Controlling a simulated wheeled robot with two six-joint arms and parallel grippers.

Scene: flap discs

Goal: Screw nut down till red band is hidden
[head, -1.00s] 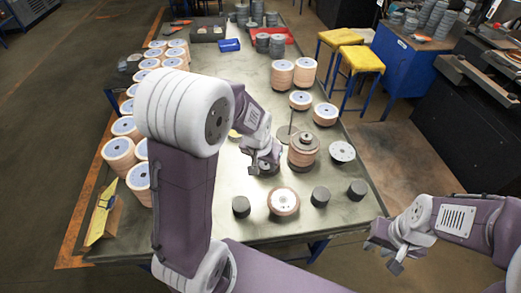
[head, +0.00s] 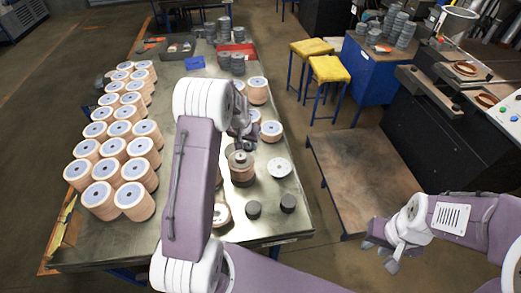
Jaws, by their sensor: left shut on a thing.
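A stack of flap discs (head: 241,172) stands near the right edge of the table, with a grey round plate on its top. My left gripper (head: 243,143) is directly over this stack, shut on a small dark piece that looks like the nut. The nut is mostly hidden by the fingers, and I cannot tell whether it touches the spindle. No red band can be made out; the spindle is hidden by the gripper. My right gripper (head: 380,255) is open and empty, off the table at the lower right.
Another disc (head: 222,213) is partly behind my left arm. Many disc stacks (head: 112,148) fill the table's left side. Yellow stools (head: 329,69) and a dark machine (head: 440,125) stand to the right.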

